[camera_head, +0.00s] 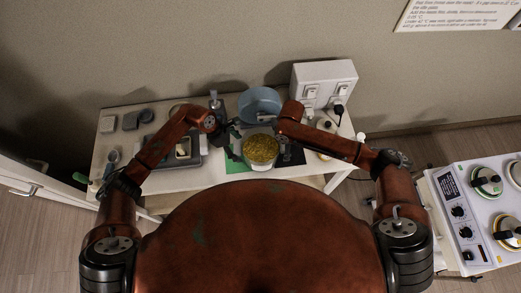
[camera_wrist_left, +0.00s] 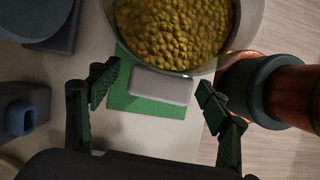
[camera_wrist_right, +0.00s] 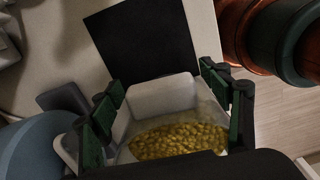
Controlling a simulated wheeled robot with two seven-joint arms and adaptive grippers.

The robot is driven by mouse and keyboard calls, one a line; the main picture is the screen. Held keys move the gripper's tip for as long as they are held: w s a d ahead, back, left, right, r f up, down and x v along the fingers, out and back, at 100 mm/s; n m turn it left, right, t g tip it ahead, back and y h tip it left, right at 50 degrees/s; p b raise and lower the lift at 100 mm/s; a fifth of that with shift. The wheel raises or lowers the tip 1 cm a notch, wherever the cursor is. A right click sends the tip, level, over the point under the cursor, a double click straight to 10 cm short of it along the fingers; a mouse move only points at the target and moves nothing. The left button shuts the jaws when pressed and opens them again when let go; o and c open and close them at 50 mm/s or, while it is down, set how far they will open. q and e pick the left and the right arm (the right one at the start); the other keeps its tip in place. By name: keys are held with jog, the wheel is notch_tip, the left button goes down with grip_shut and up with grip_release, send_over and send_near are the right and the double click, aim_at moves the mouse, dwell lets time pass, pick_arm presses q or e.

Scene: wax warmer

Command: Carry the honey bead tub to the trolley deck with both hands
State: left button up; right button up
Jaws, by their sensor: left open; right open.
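The honey bead tub (camera_head: 261,150) is a pale round container full of golden beads, standing on the table. In the left wrist view the tub (camera_wrist_left: 226,62) lies ahead of my open left gripper (camera_wrist_left: 155,92), with a pale grey handle-like block (camera_wrist_left: 160,87) on its near side between the fingers. In the right wrist view a similar pale block (camera_wrist_right: 165,95) lies between the fingers of my open right gripper (camera_wrist_right: 163,90), beside the beads (camera_wrist_right: 180,141). Contact is not clear. In the head view both grippers are close to the tub, partly hidden by the arms.
A green mat (camera_head: 234,165) and a black mat (camera_wrist_right: 143,42) lie by the tub. A blue-grey bowl (camera_head: 260,103) and a white socket box (camera_head: 324,82) stand behind. A dark tray (camera_head: 187,160) is at left. A white unit with dials (camera_head: 465,232) stands at right; which part is the trolley deck is unclear.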

jog(key=shift+s, duration=0.1)
pick_arm(q)
grip_shut()
pick_arm(e)
grip_shut()
dwell(0.4)
pick_arm(q)
jog(key=shift+r, duration=0.1)
